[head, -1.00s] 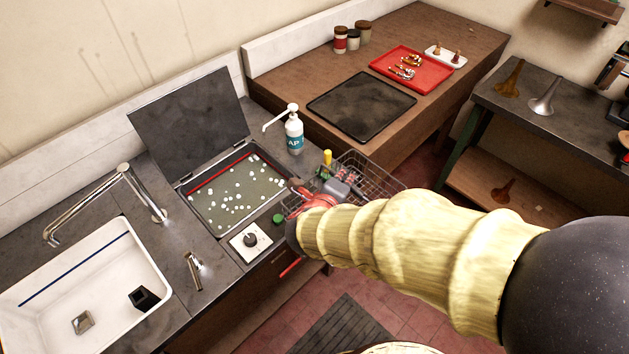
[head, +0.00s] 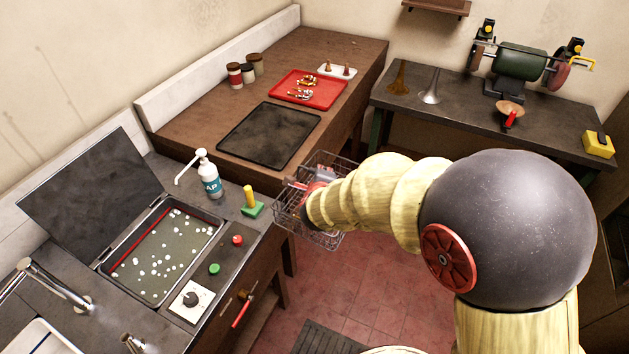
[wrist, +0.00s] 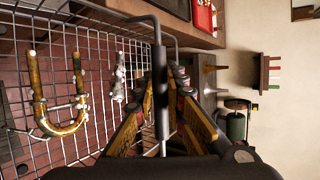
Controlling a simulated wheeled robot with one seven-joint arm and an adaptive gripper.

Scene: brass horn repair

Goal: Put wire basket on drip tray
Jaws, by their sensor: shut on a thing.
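The wire basket (head: 322,238) hangs from my gripper (head: 306,196) in the head view, in the air beside the counter edge and in front of the wooden bench. In the wrist view the basket's mesh (wrist: 95,60) fills the left side, and my gripper (wrist: 160,85) is shut on its dark handle bar (wrist: 158,55). A curved brass tube (wrist: 58,125) and a smaller silvery part (wrist: 118,78) show in the basket. The drip tray (head: 268,134), flat and black, lies bare on the wooden bench, behind and left of the basket.
A red tray (head: 308,89) with brass parts, a white tray (head: 338,71) and several jars (head: 246,70) stand beyond the drip tray. A soap pump bottle (head: 210,178) and the opened tank (head: 163,255) are at left. Red floor (head: 365,285) lies below the basket.

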